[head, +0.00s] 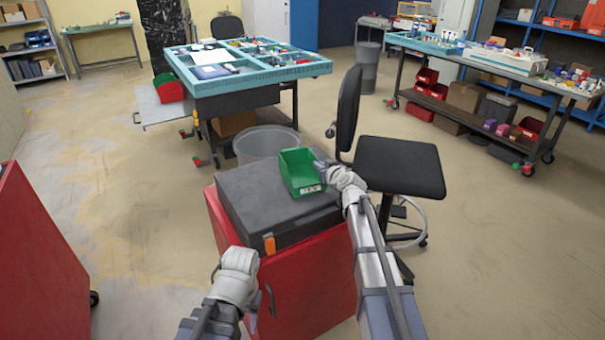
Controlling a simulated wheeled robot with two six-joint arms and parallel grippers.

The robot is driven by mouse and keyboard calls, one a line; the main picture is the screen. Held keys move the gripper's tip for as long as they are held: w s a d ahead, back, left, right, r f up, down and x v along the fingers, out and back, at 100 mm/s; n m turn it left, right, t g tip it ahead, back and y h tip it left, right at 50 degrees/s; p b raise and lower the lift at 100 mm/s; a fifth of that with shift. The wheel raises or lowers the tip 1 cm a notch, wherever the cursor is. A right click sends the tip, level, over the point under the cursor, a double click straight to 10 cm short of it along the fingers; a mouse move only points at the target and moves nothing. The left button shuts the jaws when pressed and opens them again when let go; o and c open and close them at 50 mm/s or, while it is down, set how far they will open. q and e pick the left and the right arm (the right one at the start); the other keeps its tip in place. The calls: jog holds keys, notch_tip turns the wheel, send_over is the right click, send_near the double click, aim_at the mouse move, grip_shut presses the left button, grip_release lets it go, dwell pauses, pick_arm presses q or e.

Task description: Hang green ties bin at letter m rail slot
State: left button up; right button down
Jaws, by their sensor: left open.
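The green bin (300,172) sits upright on a dark grey case (262,205), with a small white label on its near face. My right gripper (322,167) is at the bin's right edge, touching it or very close. Its fingers are too small and hidden to tell whether they are closed on the rim. My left gripper (240,262) is open and empty, low in front of the red cabinet's near left side and apart from the bin. No rail with lettered slots can be made out.
The case lies on a red cabinet (300,290). A grey waste bin (265,143) and a black chair (400,165) stand just behind and to the right. A blue-topped worktable (260,75) and a cluttered bench (470,65) stand farther back.

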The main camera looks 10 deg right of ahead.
jog(key=shift+r, duration=0.1)
jog(key=shift+r+p, duration=1.1)
jog(key=shift+p, duration=0.15)
jog(key=shift+s+d+r, duration=0.1)
jog(key=shift+s+d, duration=0.2)
jog(key=shift+s, duration=1.35)
jog(key=shift+s+d+r, duration=0.1)
jog(key=shift+s+d, duration=0.2)
jog(key=shift+s, duration=1.3)
jog(key=shift+s+d, duration=0.3)
jog(key=shift+s, duration=1.35)
